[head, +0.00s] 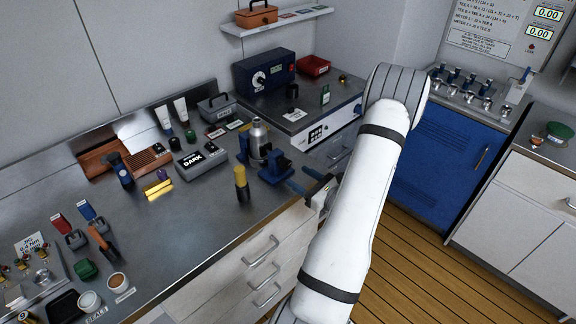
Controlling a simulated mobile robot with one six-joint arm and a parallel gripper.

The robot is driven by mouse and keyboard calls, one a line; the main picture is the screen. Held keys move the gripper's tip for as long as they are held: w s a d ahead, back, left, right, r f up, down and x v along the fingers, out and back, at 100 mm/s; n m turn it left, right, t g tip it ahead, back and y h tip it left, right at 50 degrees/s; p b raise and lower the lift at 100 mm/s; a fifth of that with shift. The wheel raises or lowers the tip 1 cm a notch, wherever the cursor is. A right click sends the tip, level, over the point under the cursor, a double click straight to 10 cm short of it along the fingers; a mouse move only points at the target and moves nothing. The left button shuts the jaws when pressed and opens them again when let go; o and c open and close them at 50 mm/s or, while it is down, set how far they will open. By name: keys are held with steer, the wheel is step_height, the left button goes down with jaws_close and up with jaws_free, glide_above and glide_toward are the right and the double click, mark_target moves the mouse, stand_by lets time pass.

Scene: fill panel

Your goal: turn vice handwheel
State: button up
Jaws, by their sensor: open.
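The vice (272,172) is blue and stands near the front edge of the steel bench, right of its middle. A silver bottle-like cylinder (258,131) stands upright in or just behind it; I cannot tell which. I cannot clearly make out the handwheel; it may be small or hidden by the vice body or my gripper. My gripper (297,179) is open, with its two blue-grey fingers pointing left toward the vice's right side. The fingertips are close to the vice, and I cannot tell whether they touch it. Nothing shows between them.
A yellow-and-black bottle (241,184) stands at the bench edge left of the vice. A raised steel block (305,119) with a dark dial unit (264,74) is behind the vice. Drawers (255,262) lie below the edge.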

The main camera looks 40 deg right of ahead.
mark_target(288, 166)
steer(key=shift+m+h, duration=0.6)
steer(key=shift+h, duration=0.1)
steer(key=w+p, duration=0.1)
steer(key=w, duration=0.1)
steer(key=w+p, duration=0.1)
steer(key=w, duration=0.1)
steer(key=w+d+f, duration=0.1)
steer(key=w, duration=0.2)
steer(key=shift+p, duration=0.4)
steer(key=shift+c, duration=0.5)
steer(key=c, duration=0.9)
steer(key=shift+o, duration=0.2)
steer(key=shift+a+f+m+b, duration=0.1)
steer(key=shift+m+b, duration=0.45)
steer(key=shift+m, duration=0.15)
steer(key=shift+m+b, duration=0.3)
steer(key=shift+m, duration=1)
